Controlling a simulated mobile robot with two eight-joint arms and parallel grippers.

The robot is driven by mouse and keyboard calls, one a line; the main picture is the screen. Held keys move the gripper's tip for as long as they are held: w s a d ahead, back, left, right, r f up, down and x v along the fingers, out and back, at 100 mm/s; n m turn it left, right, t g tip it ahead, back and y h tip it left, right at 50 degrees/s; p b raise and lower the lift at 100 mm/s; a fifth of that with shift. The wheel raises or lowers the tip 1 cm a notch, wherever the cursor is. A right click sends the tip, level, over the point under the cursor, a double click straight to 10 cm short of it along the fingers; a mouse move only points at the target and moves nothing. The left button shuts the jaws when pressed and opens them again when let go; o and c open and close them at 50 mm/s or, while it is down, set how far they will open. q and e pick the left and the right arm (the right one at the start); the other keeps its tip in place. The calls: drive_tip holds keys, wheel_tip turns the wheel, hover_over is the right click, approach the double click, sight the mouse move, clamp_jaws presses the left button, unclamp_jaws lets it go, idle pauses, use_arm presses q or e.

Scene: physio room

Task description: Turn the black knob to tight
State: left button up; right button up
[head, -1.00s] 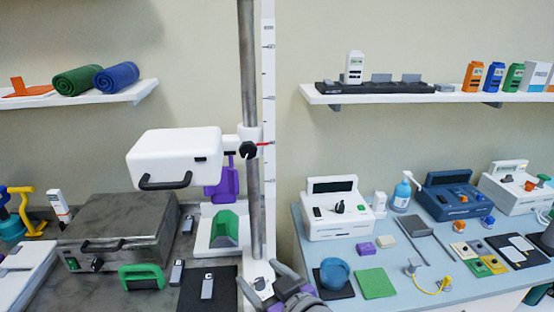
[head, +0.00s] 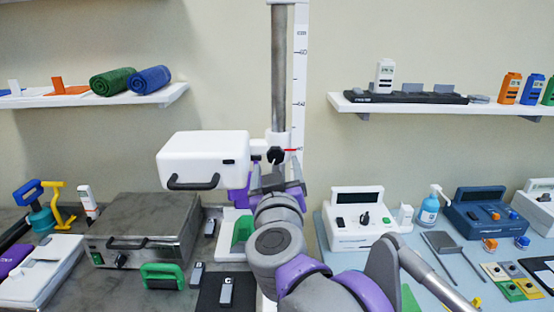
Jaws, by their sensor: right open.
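The black knob (head: 276,156) sits on the white clamp (head: 258,147) around the grey upright post (head: 278,75), beside a white lamp-like head (head: 203,158) with a black handle. A red pointer shows just right of the knob, against the white scale (head: 300,85). My right gripper (head: 275,176) is in front of the post, just below the knob, with its fingers pointing up toward it. It is open and empty; I cannot tell whether a finger touches the knob. My arm hides the post's lower part. My left gripper is not in view.
A white device (head: 357,215) and a blue device (head: 485,210) stand on the right table. Shelves hold rolled mats (head: 113,81) and small boxes (head: 508,88).

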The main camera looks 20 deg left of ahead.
sight(276, 159)
drive_tip(key=shift+x, duration=1.85)
clamp_jaws()
